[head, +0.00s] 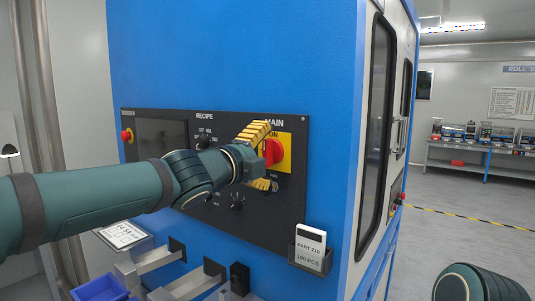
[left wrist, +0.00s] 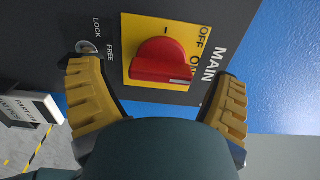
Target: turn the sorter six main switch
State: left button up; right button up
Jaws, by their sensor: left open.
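The main switch is a red knob (head: 273,152) on a yellow plate (head: 286,158), at the right of the black panel (head: 170,125) on the blue cabinet. In the left wrist view the knob (left wrist: 160,62) is centred, with a white mark at its right end near the "ON" lettering. My left gripper (head: 268,156) is open at the switch, one yellow finger above the knob and one below. In the left wrist view the fingers stand either side of the plate, apart from the knob. My right gripper is not in view.
A card holder (head: 311,249) with a "PART 210" card sticks out at the panel's lower right. A red button (head: 127,135) and recipe knobs sit further left. A blue bin (head: 100,288) is below. Open floor and a workbench (head: 480,155) lie to the right.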

pick_arm(q)
jog(key=v, duration=0.6)
jog(key=shift+s+a, duration=0.2)
jog(key=shift+s, duration=0.05)
